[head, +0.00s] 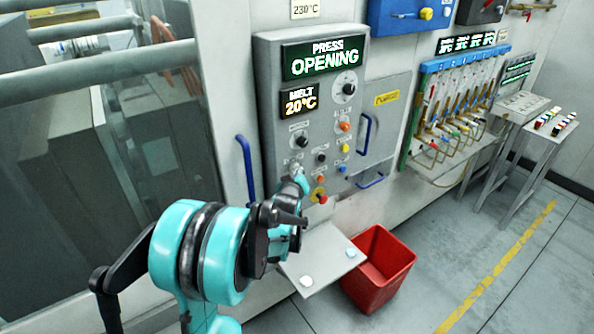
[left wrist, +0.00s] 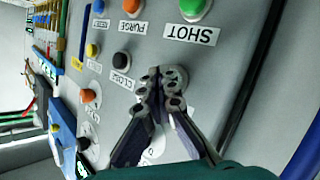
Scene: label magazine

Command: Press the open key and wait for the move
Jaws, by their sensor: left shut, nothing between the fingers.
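The grey press control panel (head: 263,85) stands in the middle of the head view. Its upper display (head: 325,57) reads "PRESS OPENING". My left gripper (head: 299,178) is shut and empty, with its fingertips at the lower left of the key field. In the left wrist view the closed fingertips (left wrist: 163,80) are against or just over the panel, beside the black key (left wrist: 122,60) labelled CLOSE. A label partly behind the fingers shows only an "O"; the key there is hidden by the fingertips, and I cannot tell how far it is pressed. My right gripper is not in view.
A green key (left wrist: 193,8) labelled SHOT and an orange key (left wrist: 131,6) labelled PURGE are close to the fingers. A blue handle (head: 246,168) is left of the panel. A small shelf (head: 318,262) and a red bin (head: 378,270) are below.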

